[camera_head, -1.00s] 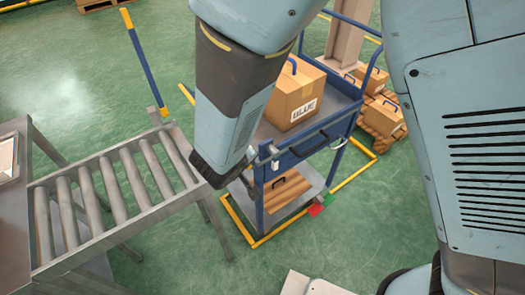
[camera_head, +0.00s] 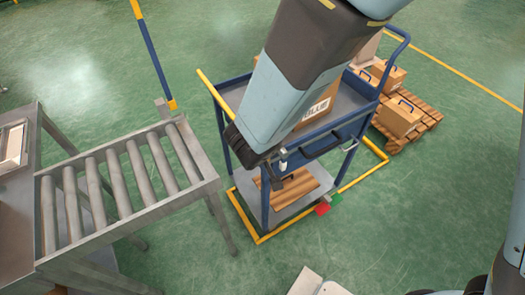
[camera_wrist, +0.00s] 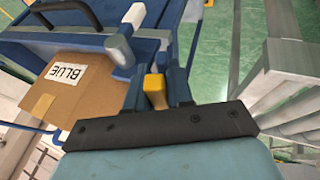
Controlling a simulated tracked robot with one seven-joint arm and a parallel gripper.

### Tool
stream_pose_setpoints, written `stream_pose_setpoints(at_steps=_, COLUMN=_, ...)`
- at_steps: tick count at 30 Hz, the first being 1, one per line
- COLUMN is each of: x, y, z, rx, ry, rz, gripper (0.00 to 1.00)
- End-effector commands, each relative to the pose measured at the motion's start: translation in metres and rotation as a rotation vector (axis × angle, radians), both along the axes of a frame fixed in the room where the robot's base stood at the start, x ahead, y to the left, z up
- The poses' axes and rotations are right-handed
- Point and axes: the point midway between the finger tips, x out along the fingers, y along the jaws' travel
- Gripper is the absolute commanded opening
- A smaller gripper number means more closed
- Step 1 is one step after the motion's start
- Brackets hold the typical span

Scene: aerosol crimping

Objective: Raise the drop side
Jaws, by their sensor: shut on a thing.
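The drop side shows as a yellow-topped bar (camera_head: 215,95) along the left side of the blue trolley (camera_head: 228,83), sloping in the picture toward my arm. My forearm hides its near part. My gripper (camera_wrist: 155,90) is at the trolley's near left corner, shut on a yellow piece (camera_wrist: 154,86) that I take as part of the drop side. Its fingertips are mostly hidden in the head view. A white-ended latch-like part (camera_wrist: 118,50) sits just beyond the fingers. I cannot tell whether the side is latched.
A box marked BLUE (camera_wrist: 85,95) stands on the trolley's top. A black handle (camera_head: 322,146) is on its near face. A roller conveyor (camera_head: 128,190) stands close on the left. A pallet with boxes (camera_head: 425,115) is behind right.

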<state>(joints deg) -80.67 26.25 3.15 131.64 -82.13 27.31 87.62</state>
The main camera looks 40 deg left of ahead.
Motion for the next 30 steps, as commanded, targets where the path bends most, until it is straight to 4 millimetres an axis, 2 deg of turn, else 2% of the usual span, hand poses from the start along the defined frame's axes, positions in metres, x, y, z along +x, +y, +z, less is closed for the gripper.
stream_pose_setpoints(at_steps=5, x=0.0, y=0.0, z=0.0, rx=0.0, ry=-0.002, rz=-0.001, gripper=0.0)
stream_pose_setpoints(at_steps=6, x=0.0, y=0.0, z=0.0, rx=0.0, ry=-0.001, rz=0.0, gripper=0.23)
stream_pose_setpoints(at_steps=12, x=0.0, y=0.001, z=0.0, rx=0.0, ry=-0.001, rz=0.001, gripper=0.4)
stream_pose_setpoints(at_steps=23, x=-0.002, y=-0.001, z=0.007, rx=0.003, ry=-0.003, rz=-0.002, gripper=0.4)
stream_pose_setpoints(at_steps=30, x=-0.018, y=-0.008, z=0.035, rx=0.005, ry=-0.002, rz=0.001, gripper=0.4)
